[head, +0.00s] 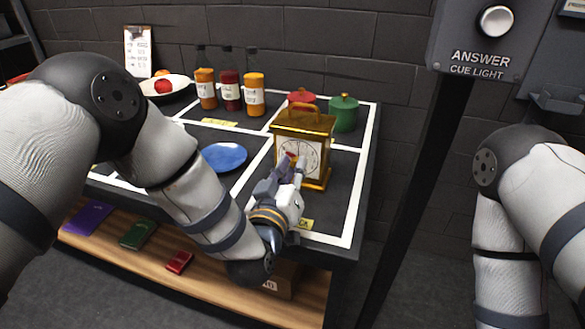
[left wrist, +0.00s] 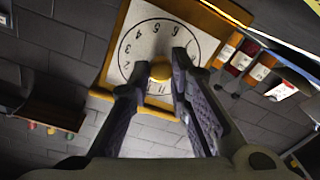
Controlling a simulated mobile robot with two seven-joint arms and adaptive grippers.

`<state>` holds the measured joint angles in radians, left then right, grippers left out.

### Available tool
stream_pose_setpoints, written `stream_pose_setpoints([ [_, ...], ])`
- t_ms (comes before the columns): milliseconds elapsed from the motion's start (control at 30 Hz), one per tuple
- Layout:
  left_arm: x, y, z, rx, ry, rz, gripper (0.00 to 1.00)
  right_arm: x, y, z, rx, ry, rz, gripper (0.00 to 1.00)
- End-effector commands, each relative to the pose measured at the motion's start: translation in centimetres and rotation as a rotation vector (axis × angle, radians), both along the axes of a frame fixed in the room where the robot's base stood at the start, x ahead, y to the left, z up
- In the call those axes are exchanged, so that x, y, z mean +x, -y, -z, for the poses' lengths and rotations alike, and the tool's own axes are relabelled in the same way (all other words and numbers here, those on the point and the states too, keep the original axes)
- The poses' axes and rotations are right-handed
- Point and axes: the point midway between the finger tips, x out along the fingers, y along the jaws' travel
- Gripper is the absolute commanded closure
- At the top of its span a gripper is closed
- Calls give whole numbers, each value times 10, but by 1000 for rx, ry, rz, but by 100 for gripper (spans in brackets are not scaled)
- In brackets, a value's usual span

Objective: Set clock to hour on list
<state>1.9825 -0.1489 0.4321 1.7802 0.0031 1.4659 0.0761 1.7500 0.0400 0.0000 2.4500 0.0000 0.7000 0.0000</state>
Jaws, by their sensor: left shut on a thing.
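A golden carriage clock (head: 318,123) with a top handle stands on the right part of the dark table, its white dial (head: 312,154) facing my left arm. In the left wrist view the numbered dial (left wrist: 146,36) appears upside down. My left gripper (head: 291,163) is at the dial. In the left wrist view its fingers (left wrist: 161,66) are closed on a round golden knob (left wrist: 160,71) at the dial. The fingers hide part of the dial, and I cannot read the set hour. The list, a white clipboard (head: 138,50), stands at the back left; its writing is too small to read. My right gripper is out of view.
Red (head: 301,97) and green (head: 344,113) canisters stand behind the clock. Several bottles (head: 229,91), a fruit bowl (head: 170,87) and a blue plate (head: 223,157) are farther left. An ANSWER cue light panel (head: 481,65) on a dark post is at right. Colored items lie on the lower shelf (head: 215,274).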

Motion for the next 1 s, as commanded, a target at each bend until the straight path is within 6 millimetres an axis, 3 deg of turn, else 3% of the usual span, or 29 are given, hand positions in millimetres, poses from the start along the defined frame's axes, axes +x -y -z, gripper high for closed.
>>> stream_pose_setpoints([
  [667,1,-1,-1,48,19,-2,100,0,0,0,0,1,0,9],
  [700,1,-1,-1,48,19,-2,73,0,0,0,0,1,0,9],
  [767,1,-1,-1,48,18,-2,61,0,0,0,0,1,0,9],
  [1000,0,0,-1,48,17,-1,61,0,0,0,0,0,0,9],
])
